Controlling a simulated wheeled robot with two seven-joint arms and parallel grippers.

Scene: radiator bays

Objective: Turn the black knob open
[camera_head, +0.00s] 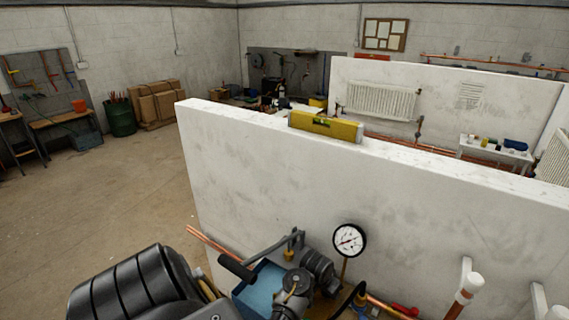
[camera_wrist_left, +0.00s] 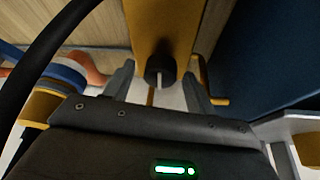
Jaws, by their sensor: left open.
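In the left wrist view, the black knob (camera_wrist_left: 160,70) is a small dark round knob with a pale line on its face. It sits at the end of an orange-yellow body (camera_wrist_left: 163,25). My left gripper (camera_wrist_left: 158,92) is open, with one grey finger on each side of the knob and a gap between each finger and the knob. I cannot tell how deep the knob lies between the fingers. I cannot make the knob out in the head view, where my left arm and other parts crowd the bottom. My right gripper is not in view.
A black hose (camera_wrist_left: 35,60) curves along the left of the wrist view. In the head view, a pressure gauge (camera_head: 349,240) stands beside a blue tank (camera_head: 260,288) with a black-handled lever (camera_head: 238,268). A white wall (camera_head: 330,190) rises behind, with a yellow spirit level (camera_head: 325,126) on top.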

